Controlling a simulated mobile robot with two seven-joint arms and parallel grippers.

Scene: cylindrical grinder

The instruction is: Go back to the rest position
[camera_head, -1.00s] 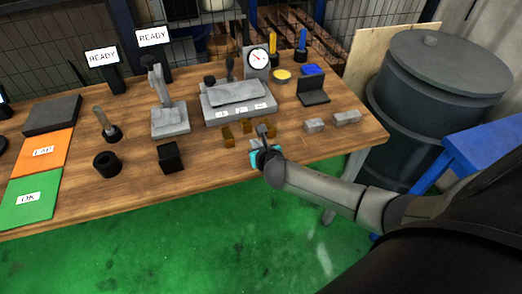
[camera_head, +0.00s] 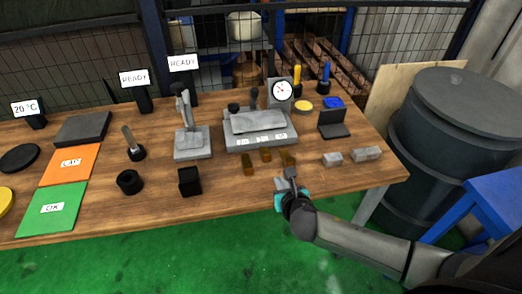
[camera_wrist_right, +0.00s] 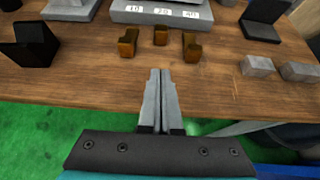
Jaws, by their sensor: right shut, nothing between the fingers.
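My right gripper (camera_head: 288,180) is at the front edge of the wooden table (camera_head: 225,195), its arm coming in from the lower right. In the right wrist view, the right gripper (camera_wrist_right: 163,75) has its two grey fingers together with nothing between them. The fingertips point at several small brown blocks (camera_wrist_right: 160,36) on the table and are apart from them. My left gripper is not in either view.
Two grey blocks (camera_head: 367,153) lie at the right. A dark barrel (camera_head: 430,150) and blue stool (camera_head: 490,205) stand right of the table. Green floor is open in front.

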